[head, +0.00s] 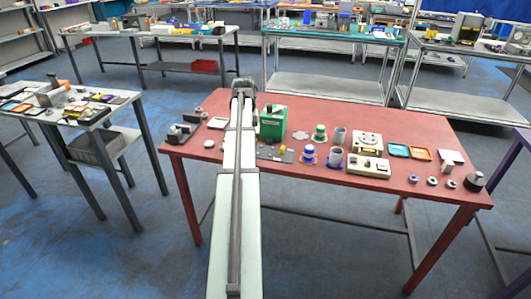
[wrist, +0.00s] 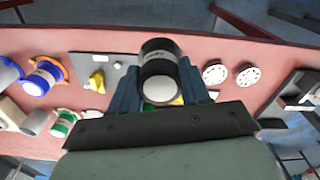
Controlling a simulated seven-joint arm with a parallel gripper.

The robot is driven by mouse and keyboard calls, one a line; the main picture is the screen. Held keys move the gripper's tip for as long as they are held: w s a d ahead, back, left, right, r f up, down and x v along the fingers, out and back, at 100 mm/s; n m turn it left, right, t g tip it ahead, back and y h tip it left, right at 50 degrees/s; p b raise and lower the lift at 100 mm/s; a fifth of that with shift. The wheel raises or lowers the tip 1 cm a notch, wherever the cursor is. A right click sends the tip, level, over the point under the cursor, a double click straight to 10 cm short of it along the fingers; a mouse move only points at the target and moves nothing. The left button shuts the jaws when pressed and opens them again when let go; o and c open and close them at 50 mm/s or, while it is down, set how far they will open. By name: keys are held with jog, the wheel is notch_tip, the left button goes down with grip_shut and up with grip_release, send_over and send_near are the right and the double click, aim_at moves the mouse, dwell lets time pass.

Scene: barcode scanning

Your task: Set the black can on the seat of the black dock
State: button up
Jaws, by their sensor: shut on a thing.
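The black can (wrist: 158,62) is in the wrist view, between the two blue fingers of my gripper (wrist: 158,88). It is black with a pale label band, and its round white end faces the camera. My gripper is shut on it, above the red table. A black block-like fixture, likely the black dock (wrist: 290,97), shows at the right edge of the wrist view, apart from the can. It seems to match the dark fixture at the table's left end in the head view (head: 180,130). Its seat is not clear. In the head view my arm hides the can.
The red table (head: 430,137) holds a green box (head: 273,123), a grey plate (wrist: 105,75) with a yellow piece, and blue and green cans on coloured rings. Two white discs (wrist: 230,74) lie between the can and the dark fixture. Bare tabletop lies around them.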

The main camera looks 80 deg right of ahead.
jog(key=s+d+r+m, duration=0.1)
jog(key=s+d+m, duration=0.1)
jog(key=s+d, duration=0.3)
jog(key=m, duration=0.4)
send_over(266, 151)
jog(key=shift+a+f, duration=0.1)
jog(key=shift+f, duration=4.25)
jog(key=o, duration=1.1)
jog(key=shift+f, duration=0.1)
jog(key=shift+o, duration=0.2)
notch_tip(266, 151, up, 12)
